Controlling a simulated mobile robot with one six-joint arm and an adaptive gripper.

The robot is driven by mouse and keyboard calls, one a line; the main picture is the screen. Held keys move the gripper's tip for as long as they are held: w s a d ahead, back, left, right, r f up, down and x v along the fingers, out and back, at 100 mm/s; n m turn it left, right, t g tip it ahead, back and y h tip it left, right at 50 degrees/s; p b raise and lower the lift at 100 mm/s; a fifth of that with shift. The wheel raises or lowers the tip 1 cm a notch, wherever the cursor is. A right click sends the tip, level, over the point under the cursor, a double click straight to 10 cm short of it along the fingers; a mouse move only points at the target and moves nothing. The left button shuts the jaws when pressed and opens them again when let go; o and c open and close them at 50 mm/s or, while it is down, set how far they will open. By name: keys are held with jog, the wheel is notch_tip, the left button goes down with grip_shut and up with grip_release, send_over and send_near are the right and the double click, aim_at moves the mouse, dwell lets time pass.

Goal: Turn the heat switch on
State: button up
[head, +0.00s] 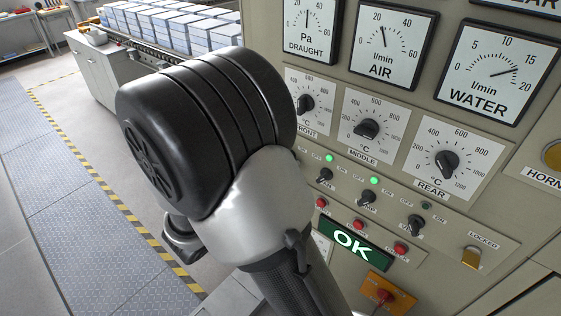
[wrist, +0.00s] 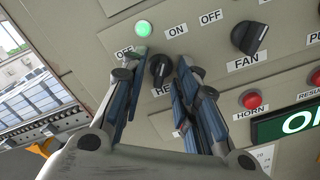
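The heat switch (wrist: 161,67) is a small black rotary knob on the beige panel in the wrist view. Its label starts with "HE"; the rest is hidden by a finger. An "OFF" label and a lit green lamp (wrist: 143,28) are above it. My gripper (wrist: 160,62) is open, with the knob between its two fingertips. The right finger is close to the knob; I cannot tell whether it touches. The knob's exact pointer direction is unclear. In the head view my arm hides the gripper and the heat switch.
The fan switch (wrist: 249,38) is right of the heat switch, with a red horn button (wrist: 250,100) below. Open floor lies left.

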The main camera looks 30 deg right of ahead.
jog(key=v, duration=1.1)
jog(key=shift+s+a, duration=0.15)
jog(key=shift+a, duration=0.2)
jog(key=s+d+f+m+g+y+b, duration=0.1)
jog(key=s+d+m+g+y, duration=0.25)
jog(key=s, duration=0.35)
jog(key=s+d+f+m+g+y+b, duration=0.1)
jog(key=s+d+f+m+g+y, duration=0.1)
jog(key=s+d+m+g+y, duration=0.25)
jog(key=s+a+r+m+t+y, duration=0.2)
jog(key=s+a+m+t+y, duration=0.2)
jog(key=a+y, duration=0.5)
jog(key=shift+a+m+t+b, duration=0.25)
jog(key=shift+m+t+b, duration=0.2)
jog(key=shift+m+t, duration=0.85)
